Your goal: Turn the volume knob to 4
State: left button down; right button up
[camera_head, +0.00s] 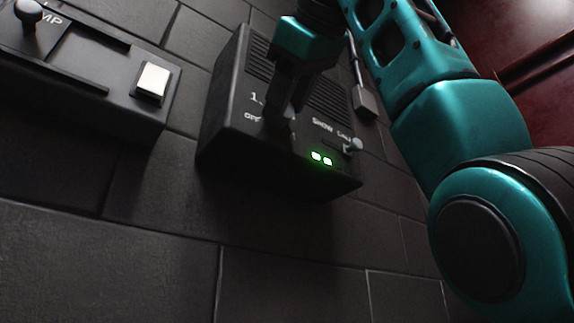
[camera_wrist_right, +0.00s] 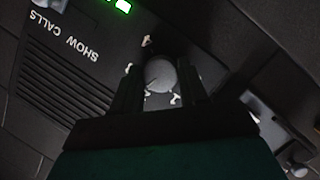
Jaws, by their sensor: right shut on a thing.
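The volume knob (camera_wrist_right: 160,76) is a round grey knob on a dark wall box (camera_head: 222,135). My right gripper (camera_wrist_right: 157,88) is shut on the knob, with one dark finger on each side of it. In the head view the right gripper (camera_head: 279,118) comes down from above onto the box and hides most of the knob. The marks "1" and "OFF" show to its left. My left gripper is not in view.
Two green lights (camera_head: 321,159) glow on the box, near a small pale toggle (camera_head: 352,146) and the words "SHOW CALLS".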

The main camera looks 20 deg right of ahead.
jog(key=m+y, duration=0.1)
jog(key=m, duration=0.1)
jog(key=m+g+y, duration=0.1)
jog(key=m, duration=0.1)
jog(key=shift+d+g, duration=0.1)
jog(key=shift+g, duration=0.2)
jog(key=m+y, duration=0.2)
jog(key=m, duration=0.1)
jog(key=shift+w+d+m+g+y, duration=0.1)
jog(key=shift+m+g+y, duration=0.2)
jog(key=shift+g+y, duration=0.1)
jog(key=m+y+b, duration=0.1)
jog(key=m+y, duration=0.1)
jog(key=m, duration=0.1)
jog(key=shift+d+f, duration=0.1)
jog(key=shift+f, duration=0.05)
jog(key=m+y+b, duration=0.1)
jog(key=m+y, duration=0.1)
jog(key=m, duration=0.2)
jog(key=shift+b, duration=0.3)
jog(key=o, duration=1)
jog(key=shift+o, duration=0.2)
jog(key=shift+d, duration=0.1)
